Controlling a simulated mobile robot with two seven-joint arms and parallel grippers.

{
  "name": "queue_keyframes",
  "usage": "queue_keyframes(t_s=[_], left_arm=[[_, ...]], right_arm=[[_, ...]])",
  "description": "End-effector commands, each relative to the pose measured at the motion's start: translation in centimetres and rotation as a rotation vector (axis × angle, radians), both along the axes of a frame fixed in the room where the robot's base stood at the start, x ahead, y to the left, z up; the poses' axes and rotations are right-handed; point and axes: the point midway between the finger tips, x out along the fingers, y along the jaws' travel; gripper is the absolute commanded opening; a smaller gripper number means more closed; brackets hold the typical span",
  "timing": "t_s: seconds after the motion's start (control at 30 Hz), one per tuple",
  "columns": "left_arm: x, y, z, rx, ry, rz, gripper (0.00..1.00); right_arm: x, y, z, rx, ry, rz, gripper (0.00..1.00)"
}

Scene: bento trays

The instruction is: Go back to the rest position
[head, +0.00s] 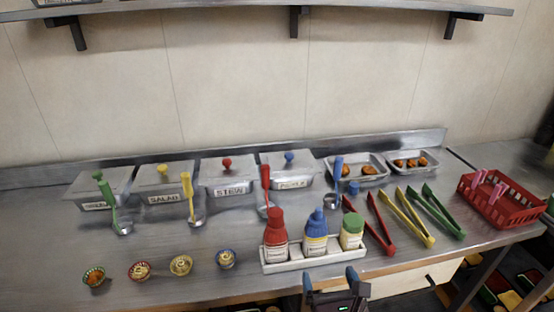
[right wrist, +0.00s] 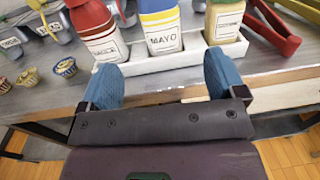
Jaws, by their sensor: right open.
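My right gripper (head: 333,284) is at the front edge of the steel counter, at the bottom of the head view. Its two blue fingertips are apart with nothing between them, and they also show in the right wrist view (right wrist: 166,80). Just beyond it stands a white tray (head: 300,263) with a red bottle (head: 275,236), a blue-capped mayo bottle (head: 315,234) and a green-capped shaker (head: 352,232). The gripper appears apart from these bottles. My left gripper does not show in either view.
Lidded steel containers (head: 228,177) with ladles line the back. Red tongs (head: 375,232), yellow tongs (head: 407,219) and green tongs (head: 440,214) lie right of the tray. A red basket (head: 500,205) stands far right. Small cups (head: 140,271) sit front left. A shelf (head: 250,13) hangs above.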

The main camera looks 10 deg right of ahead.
Motion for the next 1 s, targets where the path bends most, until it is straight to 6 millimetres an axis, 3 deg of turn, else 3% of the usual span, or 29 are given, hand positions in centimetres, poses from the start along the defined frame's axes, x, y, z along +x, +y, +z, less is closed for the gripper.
queue_keyframes(t_s=[0.17,0.27,0.67,0.87,1.0], left_arm=[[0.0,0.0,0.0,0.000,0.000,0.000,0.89],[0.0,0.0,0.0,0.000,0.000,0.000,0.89],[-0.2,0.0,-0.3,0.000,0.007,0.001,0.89],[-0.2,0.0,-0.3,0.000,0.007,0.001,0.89],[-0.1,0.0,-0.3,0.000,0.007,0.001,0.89]], right_arm=[[0.0,0.1,0.0,0.127,-0.002,0.005,0.89],[0.0,0.4,-0.3,0.327,0.016,0.020,0.89],[-0.1,-0.4,-3.6,1.457,0.190,-0.062,0.89],[-1.9,-2.3,-6.6,2.090,0.251,-0.248,0.89],[-4.3,-4.4,-9.1,2.527,0.234,-0.443,0.89]])
